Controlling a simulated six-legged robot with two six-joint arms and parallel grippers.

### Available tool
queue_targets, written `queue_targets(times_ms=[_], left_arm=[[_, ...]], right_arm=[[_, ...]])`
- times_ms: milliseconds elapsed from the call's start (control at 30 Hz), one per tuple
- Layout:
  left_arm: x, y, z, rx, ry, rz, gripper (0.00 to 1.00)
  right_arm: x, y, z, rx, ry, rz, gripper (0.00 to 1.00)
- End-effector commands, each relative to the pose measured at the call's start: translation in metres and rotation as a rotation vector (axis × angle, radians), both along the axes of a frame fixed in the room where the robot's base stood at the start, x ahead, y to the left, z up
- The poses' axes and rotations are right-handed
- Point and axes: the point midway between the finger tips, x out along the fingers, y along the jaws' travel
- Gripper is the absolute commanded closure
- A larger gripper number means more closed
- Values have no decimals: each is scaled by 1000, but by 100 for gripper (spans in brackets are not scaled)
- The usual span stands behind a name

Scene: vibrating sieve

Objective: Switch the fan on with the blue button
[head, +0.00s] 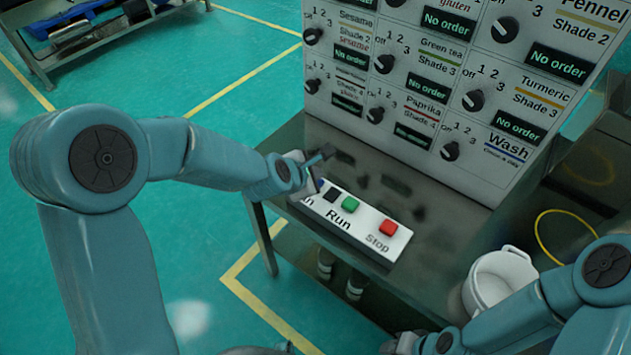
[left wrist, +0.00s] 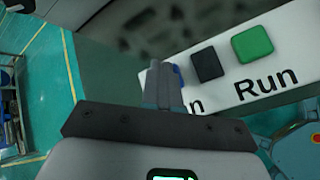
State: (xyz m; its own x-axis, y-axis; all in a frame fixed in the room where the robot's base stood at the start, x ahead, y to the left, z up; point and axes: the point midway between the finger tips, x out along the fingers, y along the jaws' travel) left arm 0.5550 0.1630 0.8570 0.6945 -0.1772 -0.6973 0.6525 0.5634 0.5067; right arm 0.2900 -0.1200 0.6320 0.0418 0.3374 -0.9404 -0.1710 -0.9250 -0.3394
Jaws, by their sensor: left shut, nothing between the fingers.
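A white control box (head: 350,228) stands on the metal table, with a black button (head: 333,195), a green button (head: 350,204) marked Run and a red button (head: 388,228) marked Stop. My left gripper (head: 322,158) is shut and empty at the box's left end. In the left wrist view its closed fingers (left wrist: 163,70) are right beside the blue button (left wrist: 177,75), which shows only as a sliver and is mostly hidden. Contact with it cannot be told. The label there is covered except for "n". My right gripper (head: 402,344) is low at the bottom edge, its jaws unclear. No fan is identifiable.
A panel (head: 430,90) with dials and several "No order" displays stands behind the box. A white bucket (head: 498,282) is to the right, near my right arm. The dark table top (head: 440,215) is clear between box and panel.

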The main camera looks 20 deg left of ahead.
Motion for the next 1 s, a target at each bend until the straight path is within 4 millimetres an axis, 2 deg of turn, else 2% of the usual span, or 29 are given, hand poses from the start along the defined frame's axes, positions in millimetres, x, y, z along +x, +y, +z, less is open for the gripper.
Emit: queue_targets(times_ms=[1000], left_arm=[[0,0,-7,0,-1,1,100]], right_arm=[[0,0,-9,0,0,0,57]])
